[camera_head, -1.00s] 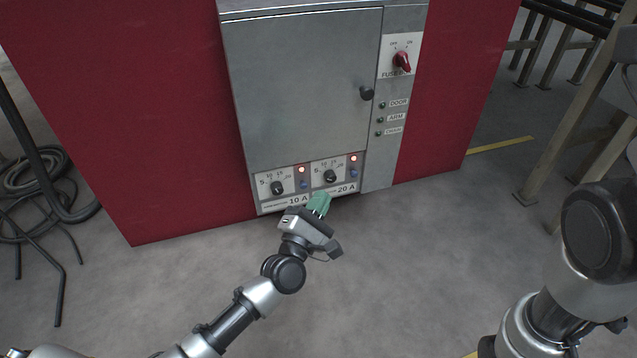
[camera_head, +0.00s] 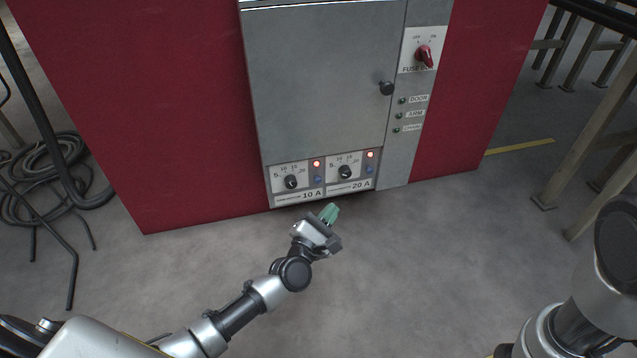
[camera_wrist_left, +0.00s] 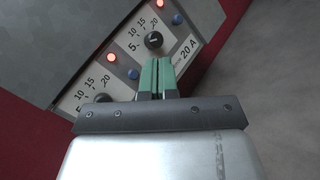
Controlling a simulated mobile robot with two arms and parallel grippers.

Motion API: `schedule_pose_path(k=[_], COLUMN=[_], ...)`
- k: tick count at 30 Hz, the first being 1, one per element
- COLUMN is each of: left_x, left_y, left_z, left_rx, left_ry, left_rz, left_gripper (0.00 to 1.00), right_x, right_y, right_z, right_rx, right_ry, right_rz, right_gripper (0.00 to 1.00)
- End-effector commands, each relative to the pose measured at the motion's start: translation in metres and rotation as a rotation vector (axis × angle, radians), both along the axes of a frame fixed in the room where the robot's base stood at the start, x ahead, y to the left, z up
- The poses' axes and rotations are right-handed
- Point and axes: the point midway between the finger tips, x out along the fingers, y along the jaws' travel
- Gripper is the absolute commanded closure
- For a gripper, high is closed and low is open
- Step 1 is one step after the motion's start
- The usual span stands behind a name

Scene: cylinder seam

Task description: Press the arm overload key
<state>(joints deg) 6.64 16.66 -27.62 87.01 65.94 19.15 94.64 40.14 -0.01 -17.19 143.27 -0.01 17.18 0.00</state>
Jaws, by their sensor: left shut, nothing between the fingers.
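The lower panel of the grey cabinet has two overload units, marked 10 A (camera_head: 297,183) and 20 A (camera_head: 350,173). Each has a black dial, a lit red lamp and a blue key. The small words before the ratings are unreadable, so I cannot tell which is the arm's. The left unit's blue key (camera_head: 318,179) and the right unit's blue key (camera_head: 368,169) also show in the left wrist view, (camera_wrist_left: 133,74) and (camera_wrist_left: 177,19). My left gripper (camera_head: 331,211), with green fingers, is shut and empty, below and apart from the panel. My right gripper is out of view.
A red fuse switch (camera_head: 424,56) and DOOR, ARM and a third lamp sit on the cabinet's right strip. A black knob (camera_head: 387,88) is on the door. Red panels flank the cabinet. Cables (camera_head: 60,175) coil on the left; the floor in front is clear.

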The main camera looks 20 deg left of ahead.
Motion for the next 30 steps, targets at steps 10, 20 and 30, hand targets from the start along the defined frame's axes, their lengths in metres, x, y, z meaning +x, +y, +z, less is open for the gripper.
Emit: schedule_pose_path(k=[10, 20, 30], left_x=[0.041, 0.055, 0.055], left_y=[0.027, 0.037, 0.037], left_z=[-0.004, 0.0, 0.0], left_rx=[0.002, 0.001, 0.001], left_ry=[-0.002, -0.001, 0.0], left_rz=[0.0, 0.0, 0.0], left_gripper=[1.0, 1.0, 1.0], right_x=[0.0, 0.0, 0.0], right_y=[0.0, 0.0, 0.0], right_z=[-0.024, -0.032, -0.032], right_rx=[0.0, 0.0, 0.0], right_ry=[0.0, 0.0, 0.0], right_rz=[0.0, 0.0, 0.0], right_gripper=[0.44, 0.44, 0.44])
